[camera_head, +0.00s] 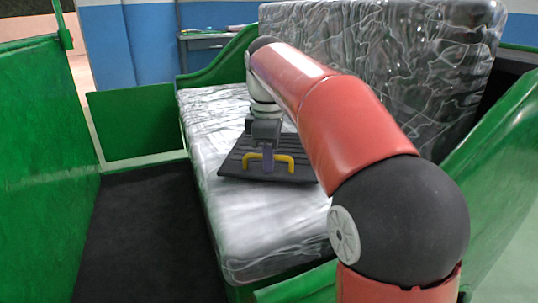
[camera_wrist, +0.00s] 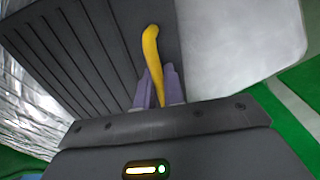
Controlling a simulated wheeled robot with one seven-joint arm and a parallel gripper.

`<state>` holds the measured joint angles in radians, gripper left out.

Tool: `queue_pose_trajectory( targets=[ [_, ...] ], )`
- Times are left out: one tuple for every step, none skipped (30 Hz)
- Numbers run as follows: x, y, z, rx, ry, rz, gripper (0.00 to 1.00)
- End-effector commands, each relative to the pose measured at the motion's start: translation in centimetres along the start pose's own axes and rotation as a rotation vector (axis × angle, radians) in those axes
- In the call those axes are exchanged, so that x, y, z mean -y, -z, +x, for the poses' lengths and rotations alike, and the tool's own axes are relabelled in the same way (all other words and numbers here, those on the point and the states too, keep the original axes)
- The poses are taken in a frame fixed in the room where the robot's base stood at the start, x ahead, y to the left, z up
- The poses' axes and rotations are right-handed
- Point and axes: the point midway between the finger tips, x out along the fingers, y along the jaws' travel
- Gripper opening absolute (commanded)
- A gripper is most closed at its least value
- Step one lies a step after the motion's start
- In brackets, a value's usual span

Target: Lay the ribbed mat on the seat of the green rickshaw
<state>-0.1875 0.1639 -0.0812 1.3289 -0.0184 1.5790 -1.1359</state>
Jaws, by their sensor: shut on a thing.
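The ribbed mat (camera_head: 240,165) is a dark grey slab with ridges and a yellow handle (camera_head: 283,158). In the head view it appears over the middle of the rickshaw's shiny grey seat (camera_head: 255,225); whether it touches the seat I cannot tell. My gripper (camera_head: 268,160) is above the mat and shut on the yellow handle. In the wrist view the purple fingers of my gripper (camera_wrist: 159,90) close around the handle (camera_wrist: 152,50), with the ribbed mat (camera_wrist: 75,55) behind. My arm hides part of the seat's right side.
A grey backrest (camera_head: 385,65) rises behind the seat. Green rickshaw panels stand on the left (camera_head: 45,170), at the far end (camera_head: 130,120) and on the right (camera_head: 500,155). A dark floor (camera_head: 150,225) lies left of the seat. The near part of the seat is bare.

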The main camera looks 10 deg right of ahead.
Motion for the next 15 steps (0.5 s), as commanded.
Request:
queue_pose_trajectory(
  targets=[
    [-0.01, -0.01, -0.01, -0.001, -0.002, 0.000, 0.00],
    [-0.01, -0.01, -0.01, -0.001, -0.002, 0.000, 0.00],
    [-0.01, 0.00, -0.02, -0.001, -0.002, 0.000, 0.00],
    [-0.01, 0.00, -0.03, -0.001, -0.002, 0.000, 0.00],
    [-0.01, 0.00, -0.03, -0.001, -0.002, 0.000, 0.00],
    [-0.01, 0.00, -0.04, -0.001, -0.002, 0.000, 0.00],
    [-0.01, 0.00, -0.04, -0.001, -0.002, 0.000, 0.00],
    [-0.01, 0.00, -0.04, -0.001, -0.002, 0.000, 0.12],
    [-0.01, 0.00, -0.04, -0.001, -0.002, 0.000, 0.17],
    [-0.01, 0.00, -0.04, -0.001, -0.002, 0.000, 0.21],
    [-0.01, 0.01, -0.03, -0.001, -0.002, 0.000, 0.25],
    [0.00, 0.01, -0.03, -0.001, -0.002, 0.000, 0.30],
    [0.00, 0.01, -0.02, -0.001, -0.002, 0.000, 0.34],
    [0.00, 0.01, -0.02, -0.001, -0.001, 0.000, 0.36],
    [0.00, 0.01, -0.01, -0.001, -0.001, 0.000, 0.36]
  ],
)
